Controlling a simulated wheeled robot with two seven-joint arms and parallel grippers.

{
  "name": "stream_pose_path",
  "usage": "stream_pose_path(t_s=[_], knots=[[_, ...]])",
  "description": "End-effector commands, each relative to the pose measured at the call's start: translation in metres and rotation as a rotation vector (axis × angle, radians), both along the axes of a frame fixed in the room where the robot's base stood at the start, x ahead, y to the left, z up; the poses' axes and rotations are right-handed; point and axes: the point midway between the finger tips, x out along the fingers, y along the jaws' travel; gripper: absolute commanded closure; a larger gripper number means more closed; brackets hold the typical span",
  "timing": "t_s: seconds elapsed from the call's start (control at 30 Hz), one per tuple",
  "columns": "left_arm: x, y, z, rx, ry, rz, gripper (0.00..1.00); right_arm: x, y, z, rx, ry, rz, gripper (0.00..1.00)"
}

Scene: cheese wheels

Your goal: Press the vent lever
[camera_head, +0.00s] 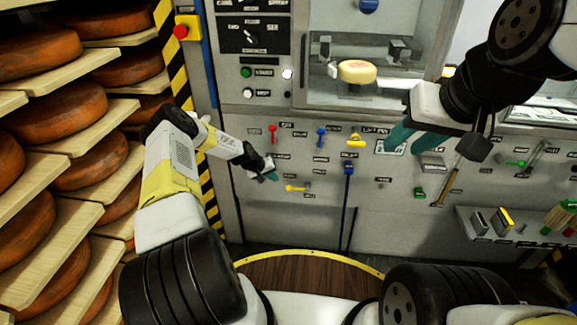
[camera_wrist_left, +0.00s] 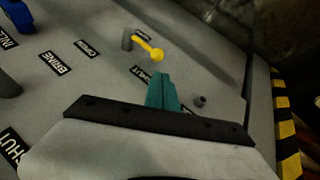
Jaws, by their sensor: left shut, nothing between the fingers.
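A small yellow lever (camera_head: 296,188) sits low on the grey panel, its arm pointing sideways. In the left wrist view the yellow lever (camera_wrist_left: 148,45) has a round knob and lies just beyond my fingertips. I cannot read a vent label beside it. My left gripper (camera_head: 272,174) is shut and empty, close to the panel at the left of the yellow lever. Its teal fingertips (camera_wrist_left: 162,92) show a gap to the knob. My right gripper (camera_head: 416,142) has its teal fingers apart, in front of the panel at the right.
A red lever (camera_head: 273,133), a blue lever (camera_head: 320,135) and another yellow handle (camera_head: 356,140) sit higher on the panel. A long blue lever (camera_head: 348,172) stands right of the low yellow one. Shelves of cheese wheels (camera_head: 62,112) fill the left side.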

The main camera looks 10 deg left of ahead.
Motion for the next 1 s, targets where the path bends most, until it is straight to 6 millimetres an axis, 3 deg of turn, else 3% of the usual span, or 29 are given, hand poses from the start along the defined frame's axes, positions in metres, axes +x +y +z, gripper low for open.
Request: stream_pose_path(t_s=[0.1,0.3,0.8,0.87,1.0], knots=[[-0.009,0.016,0.009,-0.001,0.000,0.002,1.00,0.000,0.000,0.000,0.000,0.000,0.000,0.64],[-0.015,0.027,0.015,-0.001,0.000,0.000,1.00,0.000,0.000,0.000,0.000,0.000,0.000,0.64],[-0.015,0.027,0.019,0.002,-0.001,-0.005,1.00,0.000,0.000,0.000,0.000,0.000,0.000,0.64],[-0.015,0.026,0.028,0.012,-0.003,-0.016,1.00,0.000,0.000,0.000,0.000,0.000,0.000,0.64],[-0.015,0.019,0.079,0.067,-0.009,-0.078,1.00,0.000,0.000,0.000,0.000,0.000,0.000,0.64]])
